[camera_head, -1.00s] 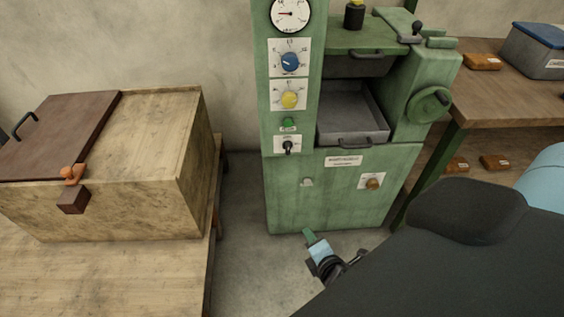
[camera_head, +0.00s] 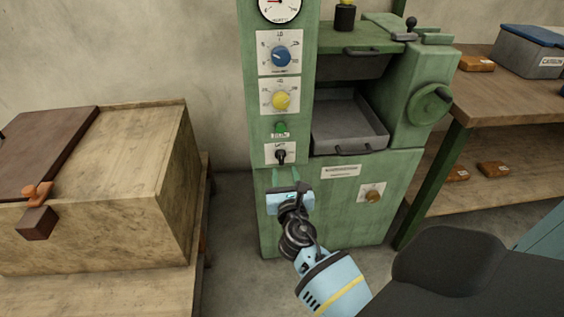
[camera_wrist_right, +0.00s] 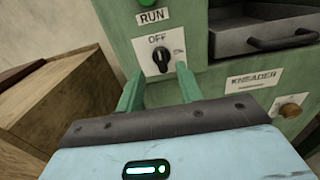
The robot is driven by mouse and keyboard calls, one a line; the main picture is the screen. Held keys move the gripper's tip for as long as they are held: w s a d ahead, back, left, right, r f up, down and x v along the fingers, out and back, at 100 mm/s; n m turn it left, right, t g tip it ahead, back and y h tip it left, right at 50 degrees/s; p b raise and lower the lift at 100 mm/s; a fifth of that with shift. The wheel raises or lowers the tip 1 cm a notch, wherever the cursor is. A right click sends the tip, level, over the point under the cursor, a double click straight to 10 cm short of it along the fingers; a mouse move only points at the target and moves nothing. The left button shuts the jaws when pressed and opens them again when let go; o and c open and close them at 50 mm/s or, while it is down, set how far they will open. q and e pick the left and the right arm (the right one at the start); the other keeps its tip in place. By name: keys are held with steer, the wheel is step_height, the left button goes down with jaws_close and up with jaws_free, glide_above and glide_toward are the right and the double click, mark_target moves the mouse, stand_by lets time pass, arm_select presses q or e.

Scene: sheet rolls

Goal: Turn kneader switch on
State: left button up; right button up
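The kneader switch is a black rotary knob (camera_head: 281,156) on a white plate low on the green machine's left column. In the right wrist view the knob (camera_wrist_right: 161,60) sits under the word OFF, with its pointer roughly upright. My right gripper (camera_head: 287,172) is just below the switch in the head view, fingers pointing at the panel. In the right wrist view its two green fingers (camera_wrist_right: 157,84) are spread apart with nothing between them, and the knob shows beyond the gap. I see no contact with the knob. My left gripper is not in view.
Above the switch are a green RUN button (camera_head: 280,128), a yellow dial (camera_head: 281,100), a blue dial (camera_head: 281,57) and a gauge. A grey tray (camera_head: 350,135) is to the right. A wooden box (camera_head: 130,190) stands left, and a wooden table (camera_head: 500,95) right.

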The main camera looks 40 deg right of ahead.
mark_target(282, 158)
steer(key=shift+b+x, duration=0.5)
steer(key=shift+x, duration=2.55)
jaws_close()
